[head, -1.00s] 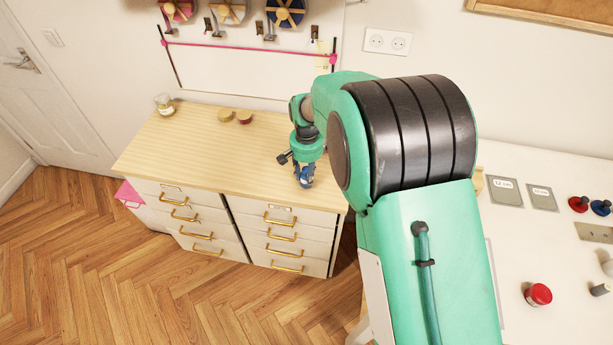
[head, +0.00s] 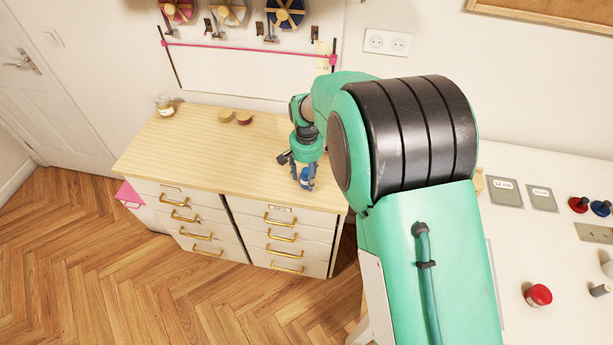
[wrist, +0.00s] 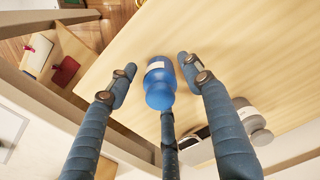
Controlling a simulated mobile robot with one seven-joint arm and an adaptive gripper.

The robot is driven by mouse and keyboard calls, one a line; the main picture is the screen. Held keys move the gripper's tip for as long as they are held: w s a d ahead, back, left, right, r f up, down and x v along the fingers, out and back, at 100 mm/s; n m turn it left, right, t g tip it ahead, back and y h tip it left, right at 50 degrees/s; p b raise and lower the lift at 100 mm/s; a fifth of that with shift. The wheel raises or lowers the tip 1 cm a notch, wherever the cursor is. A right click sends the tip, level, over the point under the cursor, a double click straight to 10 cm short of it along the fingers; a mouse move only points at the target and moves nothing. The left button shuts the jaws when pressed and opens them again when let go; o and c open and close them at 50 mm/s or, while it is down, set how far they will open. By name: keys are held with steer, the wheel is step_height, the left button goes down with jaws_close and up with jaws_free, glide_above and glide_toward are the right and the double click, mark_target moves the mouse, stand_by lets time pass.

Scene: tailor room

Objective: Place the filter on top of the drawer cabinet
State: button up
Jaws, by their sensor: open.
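The filter is a small blue bottle-shaped piece with a pale label (wrist: 160,84). In the wrist view it is on the light wooden top of the drawer cabinet (wrist: 235,65). My gripper (wrist: 157,72) is open, with a finger on each side of the filter and visible gaps to it; a third finger is below it in the picture. In the head view my gripper (head: 303,180) is over the front right part of the cabinet top (head: 200,150), and the filter (head: 306,178) shows small between the fingers. Its base is partly hidden there.
A glass jar (head: 165,105) and two small round pieces (head: 226,115) (head: 244,118) are at the back of the cabinet top. The left and middle of the top are clear. A white table (head: 520,265) with red and blue items is to the right.

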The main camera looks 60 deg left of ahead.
step_height(320, 180, up, 12)
steer(key=shift+f+p, duration=0.1)
steer(key=shift+p, duration=0.9)
steer(key=shift+w, duration=0.1)
stand_by(0.5)
